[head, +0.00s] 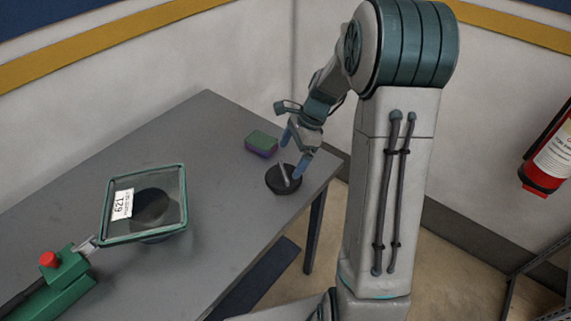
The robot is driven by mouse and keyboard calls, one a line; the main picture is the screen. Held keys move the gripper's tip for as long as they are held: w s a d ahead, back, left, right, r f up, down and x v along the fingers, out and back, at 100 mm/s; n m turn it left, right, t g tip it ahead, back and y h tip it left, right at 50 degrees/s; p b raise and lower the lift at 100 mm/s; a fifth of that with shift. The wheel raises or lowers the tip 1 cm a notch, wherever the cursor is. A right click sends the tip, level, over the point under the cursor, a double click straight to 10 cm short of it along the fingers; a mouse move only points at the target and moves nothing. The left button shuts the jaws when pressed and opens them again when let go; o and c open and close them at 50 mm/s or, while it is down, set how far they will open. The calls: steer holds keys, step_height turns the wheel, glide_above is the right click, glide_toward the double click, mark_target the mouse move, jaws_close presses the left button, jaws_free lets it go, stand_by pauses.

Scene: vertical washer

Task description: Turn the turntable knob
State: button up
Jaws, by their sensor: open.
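A black round piece (276,187) with a pale raised bar across its top sits near the right edge of the grey table; it looks like the turntable knob. My gripper (294,152) is open, its blue fingers pointing down just above and behind it. One fingertip overlaps the piece's upper right rim in the picture. I cannot tell whether it touches the rim or the bar. Nothing shows between the fingers. Part of the rim is hidden behind the fingers.
A green and purple sponge (261,143) lies behind the black piece. A green-framed clear square panel (170,182) labelled 621 stands to the left, near a green device (62,285) with a red button. Walls rise behind; a fire extinguisher (551,158) hangs at right.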

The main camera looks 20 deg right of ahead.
mark_target(284, 170)
steer(key=x, duration=0.4)
steer(key=shift+a+f, duration=0.2)
steer(key=shift+f, duration=0.15)
steer(key=c, duration=0.9)
steer(key=shift+c, duration=0.2)
